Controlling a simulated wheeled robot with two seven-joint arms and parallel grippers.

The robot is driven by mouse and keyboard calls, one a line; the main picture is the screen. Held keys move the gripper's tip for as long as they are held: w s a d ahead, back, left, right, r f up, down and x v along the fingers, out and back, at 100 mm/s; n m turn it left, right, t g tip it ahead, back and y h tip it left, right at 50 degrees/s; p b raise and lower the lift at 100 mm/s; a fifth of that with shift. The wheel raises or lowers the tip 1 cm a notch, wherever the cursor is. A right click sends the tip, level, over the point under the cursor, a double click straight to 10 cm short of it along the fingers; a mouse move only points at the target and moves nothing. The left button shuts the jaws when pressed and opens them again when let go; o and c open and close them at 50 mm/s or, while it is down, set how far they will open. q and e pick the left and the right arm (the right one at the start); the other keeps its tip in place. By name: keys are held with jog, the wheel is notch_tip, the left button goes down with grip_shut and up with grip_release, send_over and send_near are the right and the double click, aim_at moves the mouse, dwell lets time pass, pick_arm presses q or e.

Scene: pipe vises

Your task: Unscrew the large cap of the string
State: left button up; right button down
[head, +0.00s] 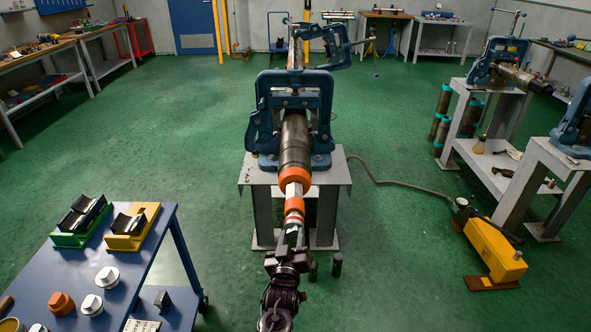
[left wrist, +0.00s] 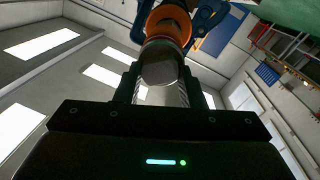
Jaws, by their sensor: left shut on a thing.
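The large orange cap (head: 294,180) sits on the near end of the dark steel pipe string (head: 295,140), which lies in a blue pipe vise (head: 294,85). My left gripper (head: 294,194) reaches the cap from the front, in line with the string, and is shut on the cap's grey knob. In the left wrist view the orange cap (left wrist: 168,22) is beyond the knob (left wrist: 160,68), which lies between the two fingers. The cap's thread is hidden. My right gripper is not in view.
A blue table (head: 150,262) at the lower left holds a green cradle (head: 80,222), a yellow cradle (head: 132,228), and several loose caps. A yellow pump (head: 495,248) with a hose stands on the floor at right. More vises stand on stands at right. The green floor (head: 190,130) is mostly clear.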

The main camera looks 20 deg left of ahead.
aim_at(294, 234)
pick_arm(q)
jog(key=c, duration=0.5)
jog(key=shift+c, duration=0.2)
jog(key=shift+s+d+p, duration=0.1)
jog(key=shift+s+p, duration=0.35)
jog(key=shift+s, duration=0.25)
jog(key=shift+s+d+p, duration=0.15)
jog(key=shift+s+p, duration=0.2)
jog(key=shift+s, duration=0.15)
jog(key=shift+s+d+p, duration=0.15)
jog(key=shift+s+p, duration=0.15)
jog(key=shift+s, duration=0.2)
jog(key=shift+s+d+p, duration=0.15)
jog(key=shift+s+p, duration=0.1)
jog(key=shift+s, duration=0.25)
jog(key=shift+s+d+p, duration=0.15)
jog(key=shift+s+p, duration=0.05)
jog(key=shift+s, duration=0.3)
